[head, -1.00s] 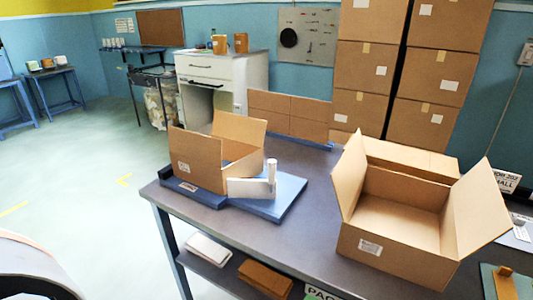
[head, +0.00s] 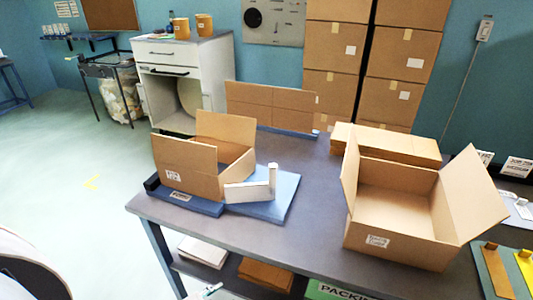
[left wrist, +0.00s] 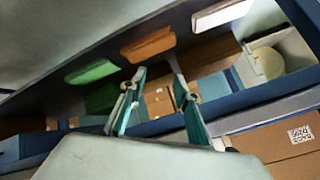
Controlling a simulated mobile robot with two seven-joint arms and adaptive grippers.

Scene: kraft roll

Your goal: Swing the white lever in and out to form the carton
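A brown carton (head: 185,169) stands open on a blue forming stand (head: 278,205) at the left end of the grey table, flaps up. The white lever (head: 249,191), a flat paddle with an upright post (head: 272,177), lies at the carton's right front, close to its front right corner; contact is unclear. My left gripper (left wrist: 156,82) is open and empty in the left wrist view, its two fingers apart. A small pale tip at the bottom edge of the head view may be part of it, below the tabletop. My right gripper is not in view.
A larger open carton (head: 395,206) stands right of the stand on the grey table (head: 300,240). Flat cardboard (head: 385,142) lies behind it. A lower shelf holds white (head: 208,250) and brown stacks (head: 265,274). Tabletop between stand and larger carton is clear.

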